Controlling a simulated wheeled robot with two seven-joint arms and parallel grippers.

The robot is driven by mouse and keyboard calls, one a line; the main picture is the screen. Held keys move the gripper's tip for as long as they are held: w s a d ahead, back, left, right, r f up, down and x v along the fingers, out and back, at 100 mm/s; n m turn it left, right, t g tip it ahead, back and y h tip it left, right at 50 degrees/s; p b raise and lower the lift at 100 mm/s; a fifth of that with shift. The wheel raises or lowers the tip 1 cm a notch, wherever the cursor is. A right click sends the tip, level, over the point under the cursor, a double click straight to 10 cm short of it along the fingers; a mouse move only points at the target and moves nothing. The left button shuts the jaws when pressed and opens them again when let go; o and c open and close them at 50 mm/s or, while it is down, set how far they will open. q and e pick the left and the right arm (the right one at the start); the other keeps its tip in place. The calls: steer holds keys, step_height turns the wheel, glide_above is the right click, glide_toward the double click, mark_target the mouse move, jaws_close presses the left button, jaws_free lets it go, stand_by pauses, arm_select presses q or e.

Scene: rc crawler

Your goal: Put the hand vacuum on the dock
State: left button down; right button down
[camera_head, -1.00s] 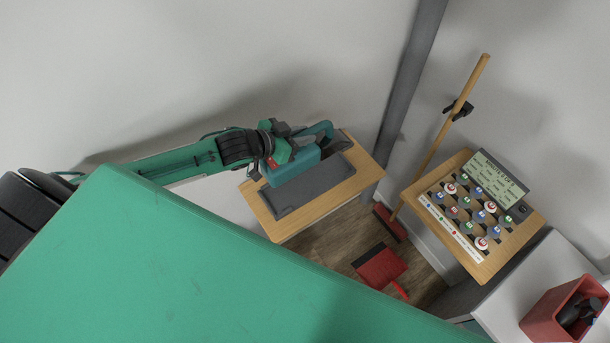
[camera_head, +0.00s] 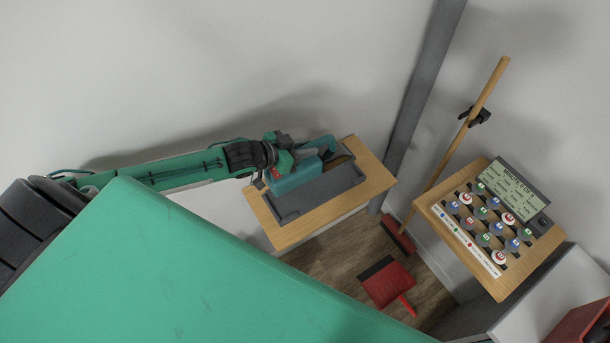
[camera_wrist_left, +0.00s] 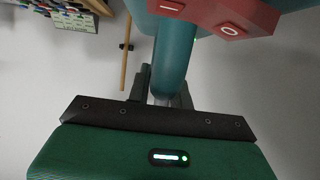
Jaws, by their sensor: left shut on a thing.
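The hand vacuum (camera_head: 293,182) is teal with a looped handle at its right end and a red part near my gripper. It is at the dock (camera_head: 322,193), a dark grey tray on a small wooden table; I cannot tell whether it rests on the dock or is just above it. My left gripper (camera_head: 283,156) is shut on the hand vacuum from above. In the left wrist view the vacuum's teal handle (camera_wrist_left: 174,55) runs between the fingers, beside a red switch panel (camera_wrist_left: 222,22). My right gripper is not in view.
The wooden table (camera_head: 374,182) stands against the wall. A broom (camera_head: 470,120) leans in the corner, and a red dustpan (camera_head: 386,283) lies on the floor. A board with bottle-cap-like pieces (camera_head: 492,228) is at right. A red bin (camera_head: 585,325) is at the lower right edge.

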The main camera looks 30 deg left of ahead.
mark_target(305, 163)
arm_select(q)
step_height(305, 163, down, 4)
steer(key=b, duration=0.3)
steer(key=shift+f, duration=0.15)
steer(key=shift+f+b, duration=1.15)
steer(key=shift+b, duration=0.05)
step_height(305, 163, down, 2)
steer(key=shift+f+b, duration=0.1)
steer(key=shift+b, duration=0.85)
steer(key=shift+f+b, duration=0.4)
steer(key=shift+b, duration=0.05)
steer(key=shift+r, duration=0.1)
